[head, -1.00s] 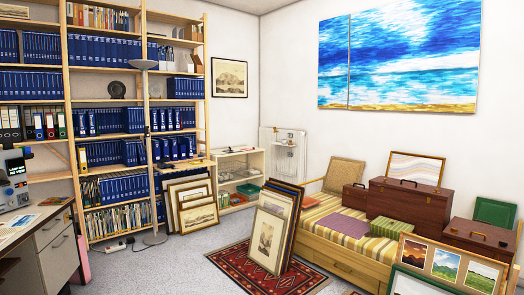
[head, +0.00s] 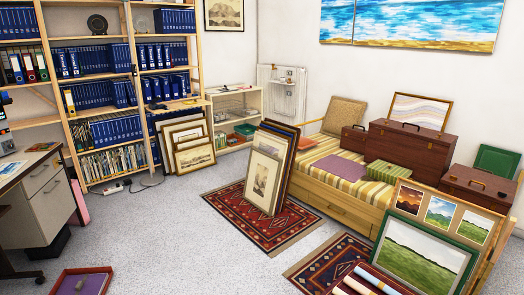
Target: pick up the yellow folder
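A narrow yellow spine (head: 69,101) stands upright at the left end of a row of blue volumes on the wooden shelving. It is the only yellow, folder-like thing I can make out, and I cannot tell for sure that it is the yellow folder. My gripper is not in view.
A desk (head: 44,195) stands at the left. A red tray (head: 82,284) lies on the floor at the bottom left. Framed prints (head: 268,170) lean together on a patterned rug (head: 238,218). A daybed (head: 345,210) bears cases. Grey floor (head: 160,235) between is clear.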

